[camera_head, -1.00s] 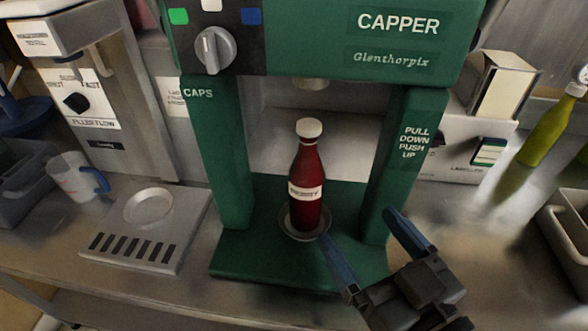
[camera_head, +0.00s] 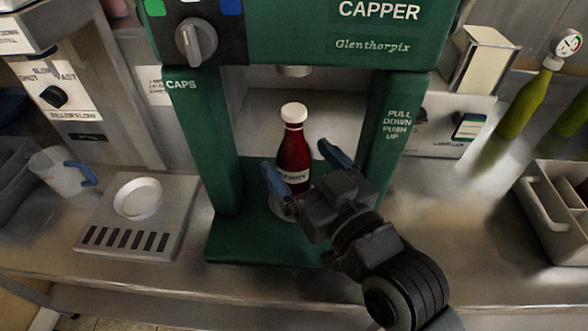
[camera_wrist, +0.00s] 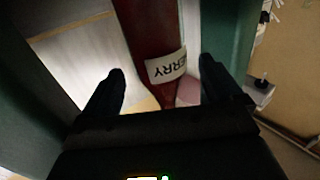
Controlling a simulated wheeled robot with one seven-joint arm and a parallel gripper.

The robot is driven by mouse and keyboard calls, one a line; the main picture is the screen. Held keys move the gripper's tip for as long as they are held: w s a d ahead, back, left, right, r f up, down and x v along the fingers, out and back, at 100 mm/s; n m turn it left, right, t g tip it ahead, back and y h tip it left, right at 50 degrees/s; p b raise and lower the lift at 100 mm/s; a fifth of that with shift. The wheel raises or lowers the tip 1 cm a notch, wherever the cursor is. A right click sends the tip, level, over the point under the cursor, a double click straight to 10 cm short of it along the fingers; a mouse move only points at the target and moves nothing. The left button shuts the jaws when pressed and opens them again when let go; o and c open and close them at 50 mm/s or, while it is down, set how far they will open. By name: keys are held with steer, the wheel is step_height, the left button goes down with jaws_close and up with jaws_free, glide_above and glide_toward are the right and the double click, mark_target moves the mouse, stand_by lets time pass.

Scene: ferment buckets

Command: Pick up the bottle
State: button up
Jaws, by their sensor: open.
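A dark red bottle (camera_head: 294,152) with a white cap and a white label stands upright on a small round plate on the base of the green capper (camera_head: 226,239). My gripper (camera_head: 299,166) is open in front of the bottle, one blue finger at the bottle's lower left and the other to its right. The fingers partly cover the bottle's lower part. In the wrist view the bottle (camera_wrist: 152,35) shows between the two open, dark fingers, its label reading "ERRY". The bottle does not look gripped.
The capper's two green posts stand close on either side. A filler with a slotted drip tray (camera_head: 125,241) and a measuring jug (camera_head: 62,172) are at left. A green bottle (camera_head: 522,103), a label dispenser (camera_head: 485,62) and a grey crate (camera_head: 560,219) are at right.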

steer(key=x, duration=0.4)
steer(key=shift+w+a+p, duration=0.1)
steer(key=shift+a+p, duration=0.05)
steer(key=shift+p, duration=0.25)
steer(key=c, duration=1.5)
